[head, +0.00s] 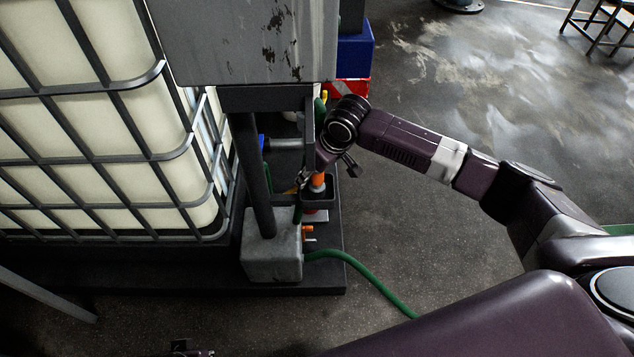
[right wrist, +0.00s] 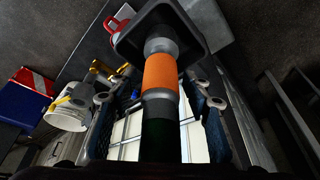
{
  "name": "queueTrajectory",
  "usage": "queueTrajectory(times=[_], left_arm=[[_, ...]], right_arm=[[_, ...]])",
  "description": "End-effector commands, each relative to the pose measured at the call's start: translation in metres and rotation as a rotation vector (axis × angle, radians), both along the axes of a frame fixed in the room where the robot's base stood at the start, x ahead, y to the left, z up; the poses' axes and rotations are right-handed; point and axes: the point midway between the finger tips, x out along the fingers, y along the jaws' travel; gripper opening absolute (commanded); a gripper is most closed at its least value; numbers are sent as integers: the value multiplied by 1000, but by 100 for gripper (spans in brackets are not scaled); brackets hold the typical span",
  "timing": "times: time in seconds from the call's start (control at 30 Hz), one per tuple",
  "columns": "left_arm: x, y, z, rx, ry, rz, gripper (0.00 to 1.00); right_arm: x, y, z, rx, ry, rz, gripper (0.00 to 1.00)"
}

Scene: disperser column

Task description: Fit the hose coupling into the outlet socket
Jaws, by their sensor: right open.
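The hose coupling (right wrist: 161,76) has an orange band between grey rings, with a dark green hose section (right wrist: 160,135) on the near side. Its far end meets a dark square socket (right wrist: 205,42) in the right wrist view; how deep it sits is hidden. In the head view the orange band (head: 318,180) shows just above the dark socket cup (head: 318,193). My right gripper (head: 328,172) is open, with one finger on each side of the coupling (right wrist: 158,98) and visible gaps. A small dark part at the head view's bottom edge may be my left gripper (head: 187,351).
A large caged white tank (head: 110,130) fills the left. The grey column housing (head: 245,40) hangs over the socket. A grey block (head: 272,258) stands below, and a green hose (head: 365,277) runs along the floor. A white bucket (right wrist: 68,117) shows in the wrist view.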

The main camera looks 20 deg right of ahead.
Motion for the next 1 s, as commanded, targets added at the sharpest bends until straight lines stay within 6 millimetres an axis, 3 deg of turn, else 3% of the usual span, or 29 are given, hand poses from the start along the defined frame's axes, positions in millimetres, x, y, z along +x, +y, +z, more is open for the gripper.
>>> queueTrajectory(times=[0.3,0.7,1.0], left_arm=[[0,0,4,1,-1,0,13],[0,0,4,0,-2,0,13],[0,0,4,0,-2,0,13]], right_arm=[[1,0,-3,-1,0,0,45],[1,0,-3,-1,0,0,1],[2,1,-2,1,-3,0,0]])
